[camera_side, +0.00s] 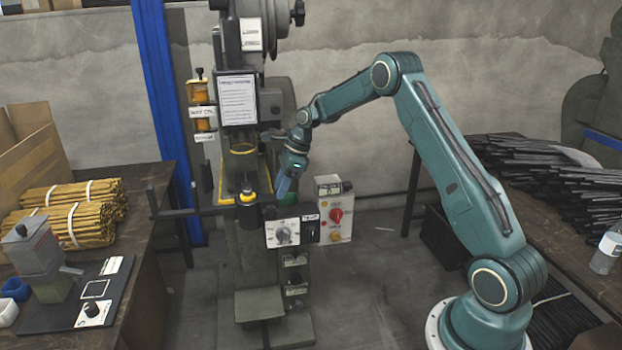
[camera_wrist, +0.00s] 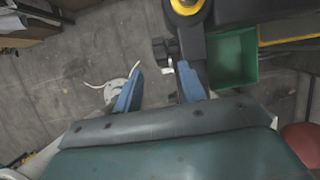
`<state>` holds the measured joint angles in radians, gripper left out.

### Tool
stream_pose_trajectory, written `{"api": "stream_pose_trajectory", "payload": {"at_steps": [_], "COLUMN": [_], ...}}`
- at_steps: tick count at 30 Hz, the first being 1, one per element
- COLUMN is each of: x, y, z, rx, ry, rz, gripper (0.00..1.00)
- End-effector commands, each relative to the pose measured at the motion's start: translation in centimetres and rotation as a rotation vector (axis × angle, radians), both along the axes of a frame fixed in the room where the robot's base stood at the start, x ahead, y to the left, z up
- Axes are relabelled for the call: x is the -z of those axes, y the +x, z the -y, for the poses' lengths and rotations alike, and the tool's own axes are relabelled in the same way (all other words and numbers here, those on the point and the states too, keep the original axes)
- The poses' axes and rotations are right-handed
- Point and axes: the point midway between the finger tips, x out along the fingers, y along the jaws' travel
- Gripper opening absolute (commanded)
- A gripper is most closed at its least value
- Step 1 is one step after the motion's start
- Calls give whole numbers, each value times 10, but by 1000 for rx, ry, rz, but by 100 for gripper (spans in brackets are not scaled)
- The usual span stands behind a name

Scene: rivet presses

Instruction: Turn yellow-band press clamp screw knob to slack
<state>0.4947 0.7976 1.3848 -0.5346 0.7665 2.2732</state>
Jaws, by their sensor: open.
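The press (camera_side: 237,62) stands in the middle of the side view, with a yellow band (camera_side: 240,150) on its front and a black knob-like part with a yellow ring (camera_side: 248,196) below it. That yellow-ringed part also shows at the top of the wrist view (camera_wrist: 187,8). I cannot tell for certain which part is the clamp screw knob. My gripper (camera_side: 284,187) is just right of the yellow-ringed part, pointing down. In the wrist view my gripper (camera_wrist: 158,70) has its blue fingers apart, with a small pale piece near the right fingertip; contact is unclear.
A control box with a red knob (camera_side: 335,215) and a panel with a dial (camera_side: 283,233) are close to my gripper. A green tray (camera_wrist: 232,60) lies right of the fingers. A left bench holds yellow rod bundles (camera_side: 70,220); a right bench holds dark rods (camera_side: 545,185).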

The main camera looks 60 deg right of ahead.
Motion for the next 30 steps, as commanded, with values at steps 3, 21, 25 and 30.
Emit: {"api": "stream_pose_trajectory", "payload": {"at_steps": [3,21,25,30], "x": [18,76,77,77], "y": [5,22,22,22], "z": [-6,-22,-23,-23], "rx": [0,0,0,0], "ry": [2,0,-1,-1], "rz": [-3,-1,-1,-1], "gripper": [41,41,41,41]}}
